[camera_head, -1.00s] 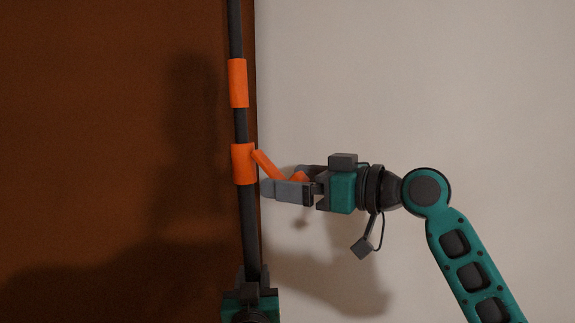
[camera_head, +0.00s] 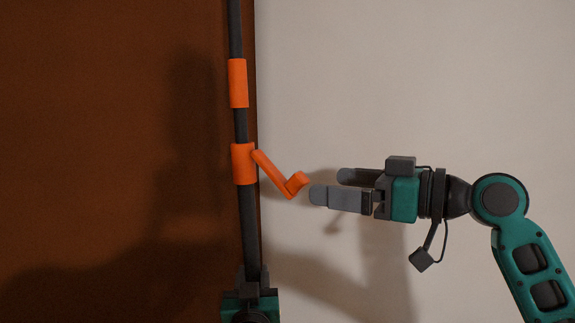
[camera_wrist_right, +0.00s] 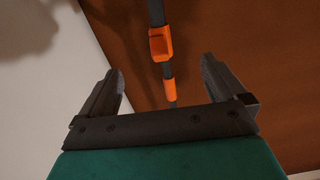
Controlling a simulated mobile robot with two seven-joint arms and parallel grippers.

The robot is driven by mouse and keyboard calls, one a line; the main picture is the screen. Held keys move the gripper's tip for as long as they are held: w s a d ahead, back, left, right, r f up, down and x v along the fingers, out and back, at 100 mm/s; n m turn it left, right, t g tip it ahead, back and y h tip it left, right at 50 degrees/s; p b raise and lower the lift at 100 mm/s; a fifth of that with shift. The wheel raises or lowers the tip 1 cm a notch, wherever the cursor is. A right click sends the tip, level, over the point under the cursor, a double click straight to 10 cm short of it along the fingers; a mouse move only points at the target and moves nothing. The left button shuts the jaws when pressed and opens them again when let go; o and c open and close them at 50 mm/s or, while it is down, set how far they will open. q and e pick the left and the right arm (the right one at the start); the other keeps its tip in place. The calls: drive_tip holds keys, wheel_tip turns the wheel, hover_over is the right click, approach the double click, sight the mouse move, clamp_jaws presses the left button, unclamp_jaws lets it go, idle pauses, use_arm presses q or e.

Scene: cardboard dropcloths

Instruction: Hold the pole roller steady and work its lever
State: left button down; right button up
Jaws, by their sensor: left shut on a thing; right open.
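The pole roller (camera_head: 248,225) is a dark pole standing upright in the head view, with two orange sleeves. Its orange lever (camera_head: 275,174) sticks out to the lower right from the lower sleeve (camera_head: 243,164) and ends in a short bent grip. My left gripper (camera_head: 254,278) is shut on the pole near the bottom of the head view; its fingertips are partly hidden. My right gripper (camera_head: 332,187) is open and empty, just right of the lever's end and apart from it. In the right wrist view the pole (camera_wrist_right: 157,12) and its orange sleeves show beyond the open fingers (camera_wrist_right: 163,86).
A brown panel (camera_head: 90,130) fills the left behind the pole, and a pale plain surface (camera_head: 430,80) fills the right. The space around my right gripper looks clear. Shadows of my arms fall on both surfaces.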

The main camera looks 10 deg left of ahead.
idle(0.4)
drive_tip(key=shift+r, duration=0.1)
drive_tip(key=shift+c, duration=1.3)
drive_tip(key=shift+w+a+r, duration=0.1)
drive_tip(key=shift+w+r, duration=0.05)
drive_tip(key=shift+r, duration=0.1)
drive_tip(key=shift+c, duration=0.8)
drive_tip(key=r+g+h, duration=0.1)
drive_tip(key=r, duration=0.1)
drive_tip(key=r+g+h, duration=0.1)
drive_tip(key=w+r+n+g+h, duration=0.1)
drive_tip(key=r+h, duration=0.1)
drive_tip(key=shift+d+r, duration=0.25)
drive_tip(key=shift+r, duration=0.05)
drive_tip(key=c, duration=0.7)
drive_tip(key=d+r+h, duration=0.1)
drive_tip(key=r, duration=0.1)
drive_tip(key=s+d+r+h, duration=0.1)
drive_tip(key=r, duration=0.1)
drive_tip(key=d+r+h, duration=0.1)
drive_tip(key=r, duration=0.1)
drive_tip(key=shift+s+d+r+g+h, duration=0.2)
drive_tip(key=shift+s+r+g+h, duration=0.1)
drive_tip(key=shift+h, duration=0.1)
clamp_jaws()
drive_tip(key=shift+d+r, duration=0.25)
